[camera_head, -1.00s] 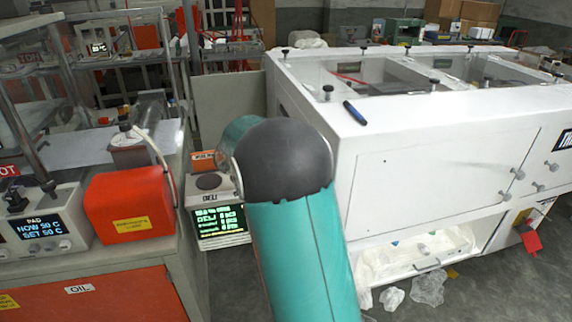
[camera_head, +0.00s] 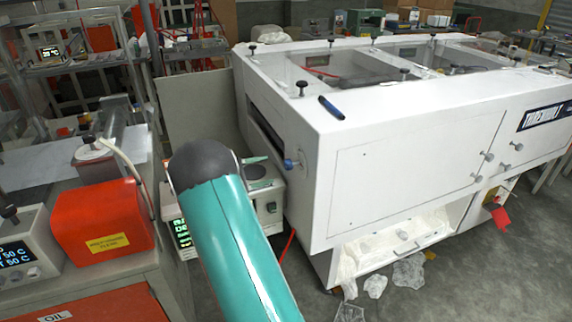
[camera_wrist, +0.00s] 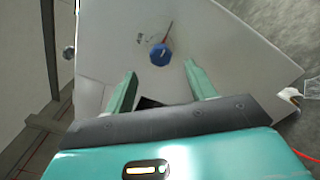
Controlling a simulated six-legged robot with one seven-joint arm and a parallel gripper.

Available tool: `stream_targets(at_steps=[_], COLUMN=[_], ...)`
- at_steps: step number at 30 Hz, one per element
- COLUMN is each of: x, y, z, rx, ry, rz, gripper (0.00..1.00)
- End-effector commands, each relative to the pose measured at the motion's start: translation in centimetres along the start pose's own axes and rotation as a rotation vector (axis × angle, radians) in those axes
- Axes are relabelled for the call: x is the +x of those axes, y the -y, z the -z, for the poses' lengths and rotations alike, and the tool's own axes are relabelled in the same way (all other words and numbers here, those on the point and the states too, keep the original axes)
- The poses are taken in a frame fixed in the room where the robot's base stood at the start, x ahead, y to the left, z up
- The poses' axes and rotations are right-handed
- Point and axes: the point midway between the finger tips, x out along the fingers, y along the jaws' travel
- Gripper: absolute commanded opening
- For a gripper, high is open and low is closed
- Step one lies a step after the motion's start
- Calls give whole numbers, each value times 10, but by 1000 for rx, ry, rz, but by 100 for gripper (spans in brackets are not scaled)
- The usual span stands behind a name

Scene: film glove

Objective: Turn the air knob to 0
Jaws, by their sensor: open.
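The air knob appears to be the small blue knob (camera_head: 291,163) on the near left face of the white cabinet (camera_head: 400,172). It also shows in the wrist view (camera_wrist: 160,54), with a small marking and a thin reddish line on the panel beside it. My gripper (camera_wrist: 160,69) is open and empty. Its two pale green fingers are spread, one to each side below the knob in the wrist view, and the knob lies beyond them. I cannot read which number the knob points to. In the head view my arm hides most of the gripper.
A benchtop device with a green display (camera_head: 181,228) stands left of the cabinet, partly behind my arm. An orange-red box (camera_head: 104,222) sits on the left bench. A blue pen (camera_head: 331,108) lies on the cabinet top. Crumpled plastic (camera_head: 409,270) lies on the floor, which is otherwise largely clear.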

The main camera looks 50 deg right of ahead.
Motion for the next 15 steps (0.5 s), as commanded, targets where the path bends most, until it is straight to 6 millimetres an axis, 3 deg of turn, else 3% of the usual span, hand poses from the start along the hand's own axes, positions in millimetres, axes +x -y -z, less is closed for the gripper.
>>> stream_targets(at_steps=[9, 15], x=[61, 85], y=[0, -2], z=[1, 3], rx=[-1, -1], ry=[-1, -3], rz=[2, -1], gripper=[55, 55])
